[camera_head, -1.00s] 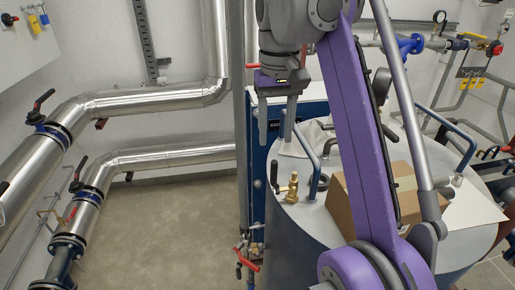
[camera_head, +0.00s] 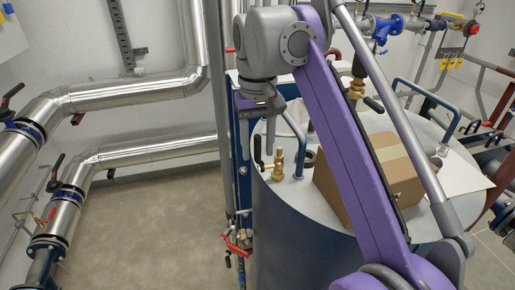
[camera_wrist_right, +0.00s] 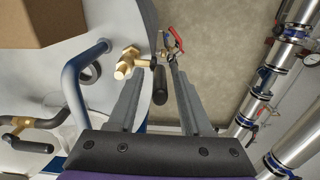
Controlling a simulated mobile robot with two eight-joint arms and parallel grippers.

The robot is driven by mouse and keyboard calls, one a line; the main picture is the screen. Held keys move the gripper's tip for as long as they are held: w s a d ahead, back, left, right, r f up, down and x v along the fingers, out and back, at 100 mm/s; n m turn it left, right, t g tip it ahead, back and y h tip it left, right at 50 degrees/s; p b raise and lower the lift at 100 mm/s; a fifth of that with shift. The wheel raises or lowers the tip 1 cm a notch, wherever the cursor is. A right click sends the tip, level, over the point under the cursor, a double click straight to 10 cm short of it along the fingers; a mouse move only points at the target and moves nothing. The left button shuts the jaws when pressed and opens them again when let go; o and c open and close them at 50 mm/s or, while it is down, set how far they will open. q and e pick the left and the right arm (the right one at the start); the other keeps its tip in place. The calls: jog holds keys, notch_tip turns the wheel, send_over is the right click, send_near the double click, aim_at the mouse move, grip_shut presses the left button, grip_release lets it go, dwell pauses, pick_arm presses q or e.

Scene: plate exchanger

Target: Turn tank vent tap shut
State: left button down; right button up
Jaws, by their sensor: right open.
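The vent tap (camera_head: 278,167) is a small brass fitting with an upright black lever, standing on the grey tank top (camera_head: 312,200) near its left edge. My right gripper (camera_head: 284,142) is open, pointing down just above and behind the tap. In the right wrist view the brass tap body (camera_wrist_right: 131,62) lies by the tip of the left finger. Its black lever (camera_wrist_right: 160,82) shows between the two open fingers (camera_wrist_right: 160,72); whether they touch it I cannot tell. My left gripper is not in view.
A cardboard box (camera_head: 365,180) and blue bent handles (camera_head: 450,118) sit on the tank top. A second brass valve (camera_head: 356,85) with a black lever stands behind my arm. Red-handled valves (camera_head: 235,243) hang at the tank's left side. Silver pipes (camera_head: 140,93) run along the wall.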

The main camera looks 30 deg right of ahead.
grip_shut()
dwell(1.4)
